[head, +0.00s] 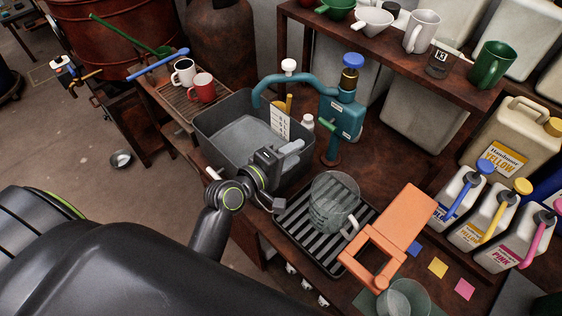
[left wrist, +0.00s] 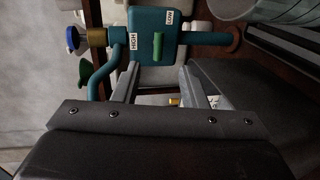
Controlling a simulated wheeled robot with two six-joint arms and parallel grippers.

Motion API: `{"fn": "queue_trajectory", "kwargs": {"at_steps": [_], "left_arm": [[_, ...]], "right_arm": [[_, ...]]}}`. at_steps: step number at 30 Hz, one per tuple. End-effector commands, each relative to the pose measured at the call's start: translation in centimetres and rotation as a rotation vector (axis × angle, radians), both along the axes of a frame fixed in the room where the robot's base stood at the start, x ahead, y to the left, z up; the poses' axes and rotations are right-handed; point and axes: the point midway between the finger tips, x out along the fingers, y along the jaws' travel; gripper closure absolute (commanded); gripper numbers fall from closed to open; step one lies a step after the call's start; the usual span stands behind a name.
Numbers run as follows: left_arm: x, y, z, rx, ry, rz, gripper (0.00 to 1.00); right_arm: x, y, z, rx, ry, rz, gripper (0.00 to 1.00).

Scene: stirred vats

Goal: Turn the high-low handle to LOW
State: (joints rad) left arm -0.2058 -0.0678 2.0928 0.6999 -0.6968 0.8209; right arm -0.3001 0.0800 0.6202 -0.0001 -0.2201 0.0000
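A teal tap box (head: 343,118) stands on a pipe beside the grey basin. Its small green handle (head: 327,124) points toward the basin in the head view. In the left wrist view the green handle (left wrist: 158,47) lies upright across the box face, between a HIGH label (left wrist: 135,43) at left and a LOW label (left wrist: 170,17) at upper right. I cannot tell its exact setting. My left gripper (head: 292,148) is above the basin's right side, short of the box. Its two fingers (left wrist: 160,88) are apart with nothing between them. My right gripper is not in view.
A glass jug (head: 332,205) stands on a drain rack below the box. A blue knob (head: 353,60) tops the pipework. A shelf with mugs (head: 422,35) is behind. An orange piece (head: 400,220) and jugs are at right.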

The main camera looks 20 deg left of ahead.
Motion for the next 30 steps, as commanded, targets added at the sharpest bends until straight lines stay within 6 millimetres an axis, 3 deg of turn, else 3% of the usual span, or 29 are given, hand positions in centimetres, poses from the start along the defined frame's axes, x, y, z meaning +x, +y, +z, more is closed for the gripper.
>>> {"fn": "queue_trajectory", "kwargs": {"at_steps": [3,9,26,30], "left_arm": [[-1.7,0.7,0.2,0.001,0.0,0.001,0.61],[-3.1,1.3,0.6,0.001,0.0,0.0,0.61],[-3.3,1.3,0.7,0.001,0.0,0.0,0.61],[-4.1,1.5,-0.1,0.085,0.021,-0.022,0.61]], "right_arm": [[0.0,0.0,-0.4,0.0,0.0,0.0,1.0],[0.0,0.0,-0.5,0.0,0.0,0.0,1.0],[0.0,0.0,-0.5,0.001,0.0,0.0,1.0],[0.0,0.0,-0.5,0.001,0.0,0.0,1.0]]}}
